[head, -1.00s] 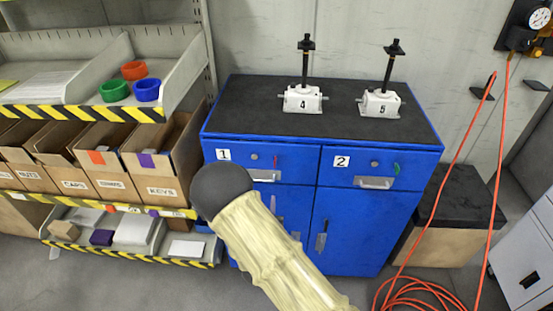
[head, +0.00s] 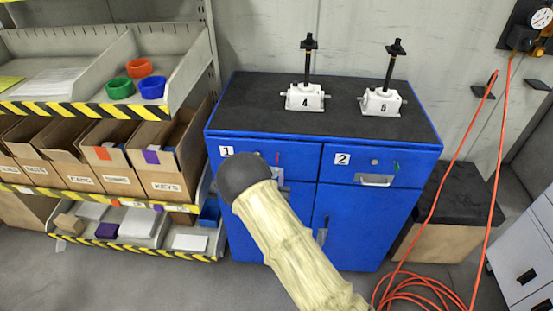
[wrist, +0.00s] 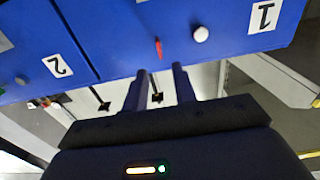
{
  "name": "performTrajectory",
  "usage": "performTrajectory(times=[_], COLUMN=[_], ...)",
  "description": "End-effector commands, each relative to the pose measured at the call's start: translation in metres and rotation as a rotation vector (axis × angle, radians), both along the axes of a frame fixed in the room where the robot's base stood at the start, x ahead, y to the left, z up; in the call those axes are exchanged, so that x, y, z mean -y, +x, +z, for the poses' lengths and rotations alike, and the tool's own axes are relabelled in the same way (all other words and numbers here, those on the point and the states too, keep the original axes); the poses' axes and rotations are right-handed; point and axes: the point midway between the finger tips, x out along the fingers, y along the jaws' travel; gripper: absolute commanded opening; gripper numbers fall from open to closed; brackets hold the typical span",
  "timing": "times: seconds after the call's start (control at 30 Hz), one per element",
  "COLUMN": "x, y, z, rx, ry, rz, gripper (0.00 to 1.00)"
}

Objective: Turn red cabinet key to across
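The red key (wrist: 158,47) sits in the face of drawer 1 of the blue cabinet, beside a pale round knob (wrist: 201,34). In the wrist view the key's long side runs roughly square to the drawer's long edge, so it looks upright. In the head view it is a small red mark (head: 277,158) just past my arm. My gripper (wrist: 160,70) shows two dark fingers apart with nothing between them. The key lies just beyond the fingertips, roughly in line with the gap. In the head view my arm hides the gripper and part of drawer 1.
Drawer 2 (head: 345,174) has a green key (head: 396,167) and a metal handle (head: 374,181). Two white screw jacks, 4 (head: 305,97) and 5 (head: 382,102), stand on the cabinet's black top. A shelf with boxes (head: 165,170) is at left; an orange hose (head: 425,291) lies at right.

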Motion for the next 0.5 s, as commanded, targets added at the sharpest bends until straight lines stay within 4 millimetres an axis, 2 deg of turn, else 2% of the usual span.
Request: performTrajectory(times=[0.3,0.5], x=[0.005,0.013], y=[0.052,0.076], z=[0.002,0.0], rx=[0.001,0.0], ry=[0.0,0.0], rz=[-0.005,-0.016], gripper=[0.27,0.27])
